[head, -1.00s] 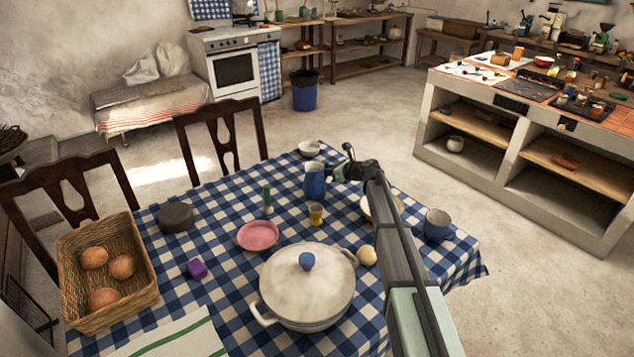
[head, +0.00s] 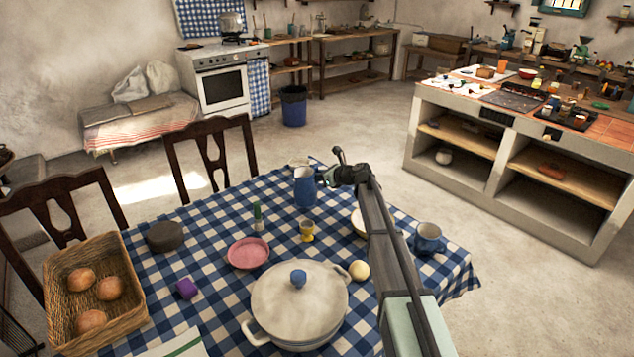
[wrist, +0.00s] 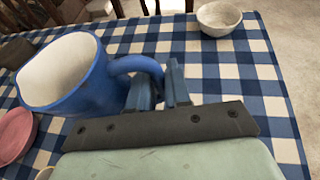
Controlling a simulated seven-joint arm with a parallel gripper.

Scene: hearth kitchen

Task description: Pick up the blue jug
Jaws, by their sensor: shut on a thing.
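The blue jug (head: 305,190) has a pale inside and hangs a little above the far part of the checked table (head: 205,215). In the wrist view the jug (wrist: 85,82) fills the upper left, its open mouth showing. My gripper (head: 330,177) comes in from the right, at the jug's handle side. In the wrist view my gripper's fingers (wrist: 158,82) are shut on the handle. The fingertips are partly hidden by the handle.
A bread basket (head: 125,315) is at left.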

